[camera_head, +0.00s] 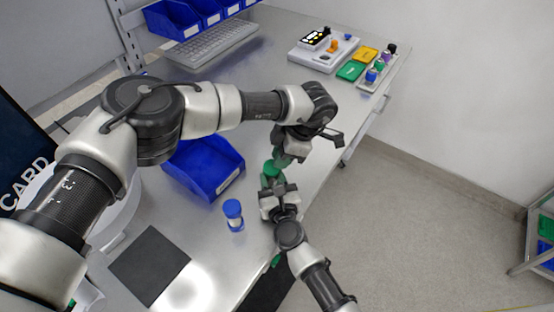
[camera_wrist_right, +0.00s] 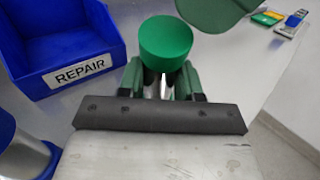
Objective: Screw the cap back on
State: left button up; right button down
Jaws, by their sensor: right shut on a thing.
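My right gripper (camera_head: 272,188) is shut on a green-topped container (camera_head: 270,170), with a finger on each side of it. In the right wrist view the round green top (camera_wrist_right: 165,42) of this container stands up between the fingers (camera_wrist_right: 163,85). A second, darker green piece (camera_wrist_right: 215,12) hangs just above and to the right of that top, cut off by the frame edge. My left gripper (camera_head: 284,158) points down close above the container. Its fingertips are too small and covered to tell their state. Whether the darker piece is a cap or a finger pad is unclear.
A blue-capped container (camera_head: 234,212) stands on the metal table. A blue bin marked REPAIR (camera_wrist_right: 70,45) is left of the grippers. A dark mat (camera_head: 149,262) lies at the front. A white device (camera_head: 322,50) and a rack of small containers (camera_head: 377,74) stand at the back.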

jog(key=c, duration=0.7)
grip_release()
jog(key=shift+f, duration=0.1)
pick_arm(q)
jog(key=shift+d+r, duration=0.2)
jog(key=shift+r, duration=0.45)
pick_arm(e)
jog(key=shift+o, duration=0.2)
jog(key=shift+s, duration=0.2)
jog(key=b+v, duration=0.1)
jog(key=v, duration=0.8)
jog(key=shift+s+d+f+b, duration=0.1)
jog(key=shift+s+d+b, duration=0.05)
jog(key=shift+b, duration=0.25)
pick_arm(q)
jog(key=shift+f, duration=0.95)
pick_arm(e)
jog(key=shift+s+d, duration=0.15)
jog(key=shift+s, duration=0.45)
